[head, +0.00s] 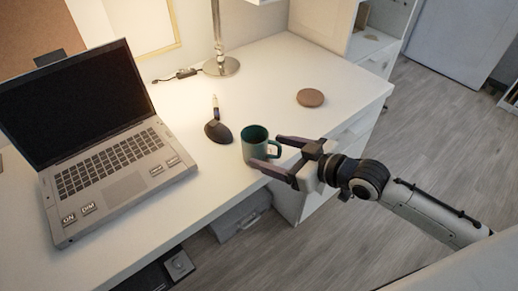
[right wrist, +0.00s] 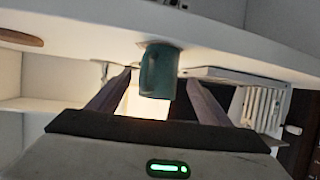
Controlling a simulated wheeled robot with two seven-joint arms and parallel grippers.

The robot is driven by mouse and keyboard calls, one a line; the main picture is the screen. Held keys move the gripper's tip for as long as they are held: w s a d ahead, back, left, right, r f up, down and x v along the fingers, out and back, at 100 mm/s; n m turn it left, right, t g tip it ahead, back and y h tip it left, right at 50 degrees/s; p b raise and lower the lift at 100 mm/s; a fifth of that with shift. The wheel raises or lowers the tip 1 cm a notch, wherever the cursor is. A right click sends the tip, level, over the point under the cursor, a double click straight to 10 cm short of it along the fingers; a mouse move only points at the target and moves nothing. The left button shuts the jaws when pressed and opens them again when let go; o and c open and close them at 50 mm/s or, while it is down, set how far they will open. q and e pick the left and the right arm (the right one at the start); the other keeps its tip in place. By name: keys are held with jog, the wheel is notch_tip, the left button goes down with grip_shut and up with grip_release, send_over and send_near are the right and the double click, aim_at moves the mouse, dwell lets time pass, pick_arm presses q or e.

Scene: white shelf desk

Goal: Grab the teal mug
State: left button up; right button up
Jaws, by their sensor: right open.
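The teal mug (head: 255,146) stands upright on the white desk near its front edge, its handle pointing right toward my right gripper. My right gripper (head: 271,155) is open, coming in from the right, with its fingertips at the handle side of the mug. In the right wrist view the mug (right wrist: 158,72) appears between the two open fingers (right wrist: 160,84), near their tips. I cannot tell whether either finger touches it. My left gripper is not in view.
An open laptop (head: 115,165) sits on the left of the desk (head: 285,75). A brown round coaster (head: 310,97) lies to the right. The desk between coaster and lamp is clear.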

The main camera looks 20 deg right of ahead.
aim_at(264, 151)
jog(key=x, duration=0.5)
jog(key=shift+w+a+f+b, duration=0.2)
jog(key=shift+f+b, duration=0.1)
jog(key=shift+f, duration=0.1)
jog(key=shift+d, duration=0.1)
jog(key=shift+c, duration=0.5)
jog(key=shift+r, duration=0.1)
jog(key=c, duration=1.3)
